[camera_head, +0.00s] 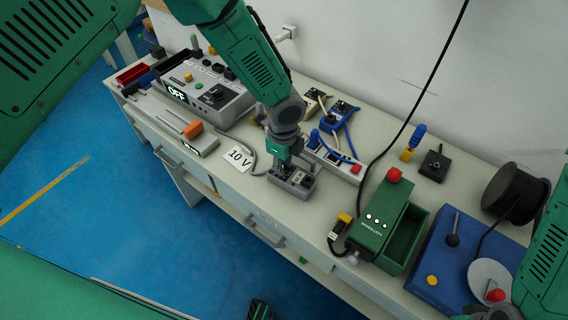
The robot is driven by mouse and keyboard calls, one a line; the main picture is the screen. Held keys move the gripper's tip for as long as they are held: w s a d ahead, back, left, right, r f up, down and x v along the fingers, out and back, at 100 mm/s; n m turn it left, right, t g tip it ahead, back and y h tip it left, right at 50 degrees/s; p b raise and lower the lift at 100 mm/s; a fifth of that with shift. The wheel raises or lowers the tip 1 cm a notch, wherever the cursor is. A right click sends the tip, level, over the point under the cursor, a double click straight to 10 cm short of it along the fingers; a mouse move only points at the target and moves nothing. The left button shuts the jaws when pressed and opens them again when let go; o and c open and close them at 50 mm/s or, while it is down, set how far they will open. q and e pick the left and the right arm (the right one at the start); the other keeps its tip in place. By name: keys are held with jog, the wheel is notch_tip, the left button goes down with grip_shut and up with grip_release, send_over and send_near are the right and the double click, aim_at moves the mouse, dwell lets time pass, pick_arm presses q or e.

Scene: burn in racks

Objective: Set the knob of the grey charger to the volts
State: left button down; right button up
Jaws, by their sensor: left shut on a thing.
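A small grey box (301,188), which I take for the grey charger, sits near the front edge of the bench in the middle of the head view. My left gripper (281,172) points down onto its top from above. It is shut at the box's knob, which the fingers mostly hide, so its setting cannot be read. A white card (237,158) reading "10 V" lies just left of the box.
A larger grey unit (237,103) with an "OFF" display stands left. A green box (378,222) with a red button and a blue box (455,255) stand right. A black cable hangs down.

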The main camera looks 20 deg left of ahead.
aim_at(284, 165)
dwell(0.4)
pick_arm(q)
jog(key=c, duration=1.5)
grip_release()
jog(key=shift+o, duration=0.2)
jog(key=shift+r, duration=0.15)
jog(key=shift+w+r, duration=0.1)
jog(key=shift+r, duration=0.25)
notch_tip(284, 165, up, 11)
jog(key=shift+f, duration=0.1)
